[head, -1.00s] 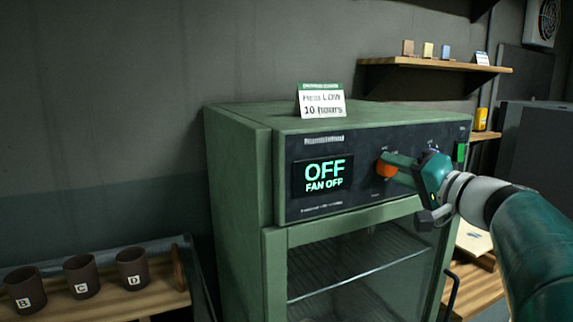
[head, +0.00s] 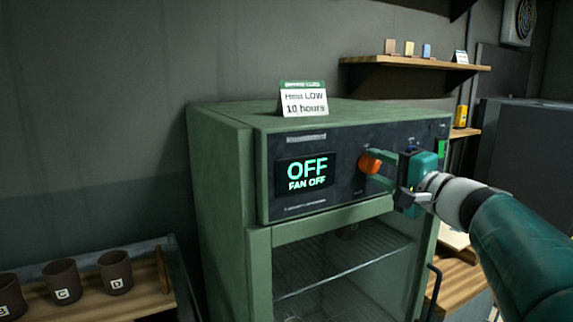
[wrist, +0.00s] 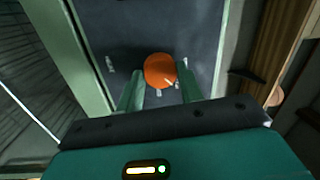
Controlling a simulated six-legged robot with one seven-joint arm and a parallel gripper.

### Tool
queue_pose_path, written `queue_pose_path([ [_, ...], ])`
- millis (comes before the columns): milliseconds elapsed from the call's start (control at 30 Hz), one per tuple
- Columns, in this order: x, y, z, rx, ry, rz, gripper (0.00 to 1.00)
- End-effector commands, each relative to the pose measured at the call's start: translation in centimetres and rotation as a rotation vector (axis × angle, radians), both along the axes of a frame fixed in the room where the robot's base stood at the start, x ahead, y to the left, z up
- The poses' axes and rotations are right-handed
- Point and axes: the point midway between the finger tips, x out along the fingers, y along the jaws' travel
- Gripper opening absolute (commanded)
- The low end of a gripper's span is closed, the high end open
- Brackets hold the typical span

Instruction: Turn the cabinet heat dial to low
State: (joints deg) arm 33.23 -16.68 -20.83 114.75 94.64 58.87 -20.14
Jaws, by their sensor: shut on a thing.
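The green drying cabinet (head: 222,165) stands in the middle of the head view. Its dark panel has a display (head: 306,173) reading "OFF" and "FAN OFF". The orange heat dial (head: 370,162) is on the panel, right of the display; it also shows in the wrist view (wrist: 160,70). My gripper (head: 378,166) is at the dial, its fingers on either side of it and shut on it. In the wrist view a light pointer mark on the dial points to the lower right. The dial's labels are too small to read.
A card (head: 303,99) on the cabinet top reads "Heat LOW 10 hours". Dark lettered cups (head: 62,281) stand on a bench at lower left. A wooden shelf (head: 415,63) with small tiles hangs at upper right. A dark door handle (head: 433,290) is below my arm.

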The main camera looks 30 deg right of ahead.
Motion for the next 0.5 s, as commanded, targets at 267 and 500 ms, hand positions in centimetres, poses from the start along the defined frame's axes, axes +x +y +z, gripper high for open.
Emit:
queue_pose_path([
  [267,-0.05,-0.05,-0.02,-0.001,0.0,-0.001,0.39],
  [500,-0.03,-0.02,-0.01,-0.001,0.0,-0.001,0.59],
])
